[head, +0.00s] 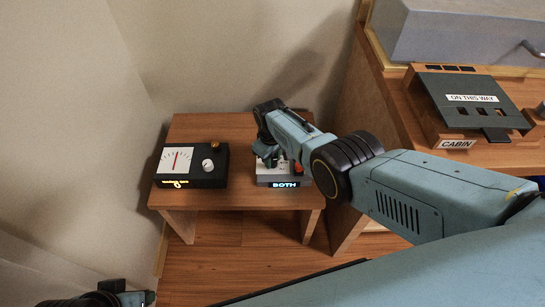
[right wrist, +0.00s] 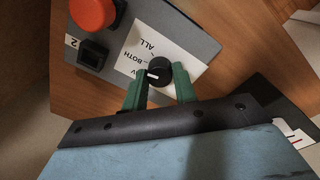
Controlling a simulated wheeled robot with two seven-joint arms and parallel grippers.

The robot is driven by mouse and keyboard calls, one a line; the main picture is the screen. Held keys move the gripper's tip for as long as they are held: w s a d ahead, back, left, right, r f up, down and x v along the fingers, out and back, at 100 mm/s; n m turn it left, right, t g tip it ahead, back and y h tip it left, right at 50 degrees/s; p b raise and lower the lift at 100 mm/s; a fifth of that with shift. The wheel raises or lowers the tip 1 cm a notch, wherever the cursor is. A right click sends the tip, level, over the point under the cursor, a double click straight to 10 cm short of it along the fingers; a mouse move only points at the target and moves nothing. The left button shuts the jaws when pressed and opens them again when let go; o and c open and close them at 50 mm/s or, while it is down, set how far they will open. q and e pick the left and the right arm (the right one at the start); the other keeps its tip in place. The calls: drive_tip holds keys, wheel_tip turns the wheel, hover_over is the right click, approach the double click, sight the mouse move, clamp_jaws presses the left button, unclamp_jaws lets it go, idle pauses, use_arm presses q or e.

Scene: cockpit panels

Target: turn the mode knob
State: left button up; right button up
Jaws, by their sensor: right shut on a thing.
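The mode knob (right wrist: 159,74) is black and round with a white pointer line. It sits on a grey panel with a white label (right wrist: 150,45) reading "BOTH" and "ALL". In the right wrist view my right gripper (right wrist: 160,80) has its green fingers on both sides of the knob, shut on it. In the head view my right gripper (head: 268,152) is over the small panel box (head: 277,178), whose lit display reads "BOTH"; the knob is hidden there by the gripper. Part of my left arm (head: 105,295) shows at the lower left; its fingers are not clear.
A red button (right wrist: 92,14) and a black square switch (right wrist: 92,54) are close to the knob. A black box with a dial (head: 207,165) stands to the left on the same small wooden table (head: 235,130). A cabin panel (head: 470,100) is on the higher desk at right.

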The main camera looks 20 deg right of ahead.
sight(273, 160)
idle(0.5)
drive_tip(key=o, duration=1)
use_arm(q)
drive_tip(key=shift+r, duration=0.1)
use_arm(e)
drive_tip(key=shift+r, duration=0.15)
